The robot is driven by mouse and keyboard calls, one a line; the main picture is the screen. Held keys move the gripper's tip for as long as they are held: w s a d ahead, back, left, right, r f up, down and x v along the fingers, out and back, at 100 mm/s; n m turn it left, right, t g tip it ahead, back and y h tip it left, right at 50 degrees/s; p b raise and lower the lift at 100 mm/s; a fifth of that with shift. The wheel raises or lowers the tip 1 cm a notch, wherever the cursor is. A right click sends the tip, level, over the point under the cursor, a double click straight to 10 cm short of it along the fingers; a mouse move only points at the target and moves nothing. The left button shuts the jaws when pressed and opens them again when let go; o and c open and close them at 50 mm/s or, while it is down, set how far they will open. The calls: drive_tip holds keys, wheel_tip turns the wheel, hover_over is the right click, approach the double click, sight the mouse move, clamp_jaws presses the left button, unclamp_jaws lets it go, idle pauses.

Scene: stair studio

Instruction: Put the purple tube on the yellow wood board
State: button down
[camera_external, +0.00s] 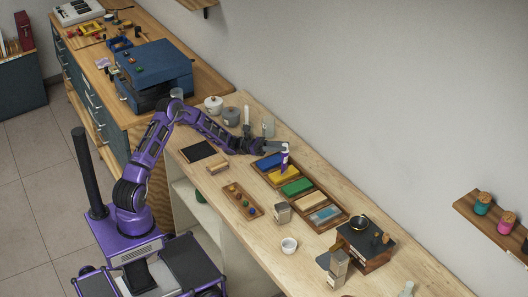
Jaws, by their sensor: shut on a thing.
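The purple tube (284,160), with a pale upper part, is upright at the far side of the counter. My gripper (283,147) is shut on it near its upper part. The yellow wood board (279,177) lies in a wooden tray, between a blue board and a green board. The tube's lower end overlaps the far part of the yellow board in the picture. I cannot tell whether it touches the board or hangs just above it. The gripper's fingers are small and partly hidden by the tube.
The tray (328,228) also holds the blue board (268,161), green board (297,187) and other pieces. A small wooden tray (236,197) with coloured balls, a white cup (289,245) and a dark-topped box (364,238) stand nearby. The wall rises behind the counter.

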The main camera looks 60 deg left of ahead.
drive_tip(key=c, duration=0.7)
unclamp_jaws()
drive_tip(key=v, duration=1.2)
drive_tip(key=shift+s, duration=0.1)
drive_tip(key=shift+r+b, duration=0.1)
drive_tip(key=shift+b, duration=0.2)
